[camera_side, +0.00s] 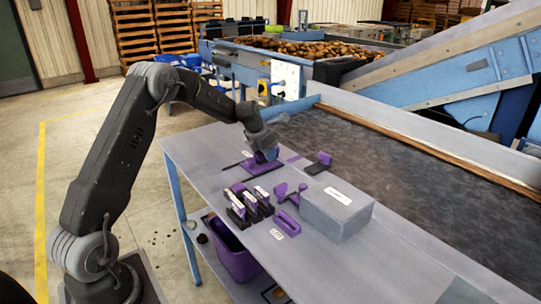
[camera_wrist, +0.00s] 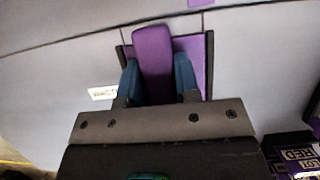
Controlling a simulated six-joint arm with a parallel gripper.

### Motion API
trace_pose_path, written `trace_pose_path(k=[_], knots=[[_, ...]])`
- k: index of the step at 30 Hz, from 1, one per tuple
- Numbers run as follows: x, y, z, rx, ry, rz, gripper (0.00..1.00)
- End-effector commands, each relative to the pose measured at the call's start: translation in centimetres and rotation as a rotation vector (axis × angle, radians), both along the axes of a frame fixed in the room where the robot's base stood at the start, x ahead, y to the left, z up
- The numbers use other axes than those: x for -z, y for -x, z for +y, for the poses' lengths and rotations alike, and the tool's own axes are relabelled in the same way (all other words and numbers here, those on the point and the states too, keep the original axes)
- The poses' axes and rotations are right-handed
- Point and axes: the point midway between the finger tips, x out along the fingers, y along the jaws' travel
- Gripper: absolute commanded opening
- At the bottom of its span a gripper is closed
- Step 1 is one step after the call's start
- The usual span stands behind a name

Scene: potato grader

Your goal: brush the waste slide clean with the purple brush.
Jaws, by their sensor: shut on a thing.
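I cannot tell whether the brush touches the pad. I cannot pick out the waste slide for certain.
Purple and black holders (camera_side: 248,203) and a grey box (camera_side: 337,210) stand on the table (camera_side: 212,160) to the right. A purple bucket (camera_side: 234,258) sits below. A dark belt (camera_side: 400,165) runs behind. The table's left end is mostly clear.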

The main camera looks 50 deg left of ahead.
Motion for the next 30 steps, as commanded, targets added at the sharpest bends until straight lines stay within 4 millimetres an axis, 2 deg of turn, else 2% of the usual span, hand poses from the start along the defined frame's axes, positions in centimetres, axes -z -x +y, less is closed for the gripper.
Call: trace_pose_path(k=[1, 15, 30], knots=[[0.5, 0.2, 0.4, -0.002, 0.003, 0.009, 0.11], [0.4, 0.2, 3.5, -0.002, 0.003, 0.008, 0.11], [0.4, 0.2, 3.6, 0.000, 0.002, 0.008, 0.11]])
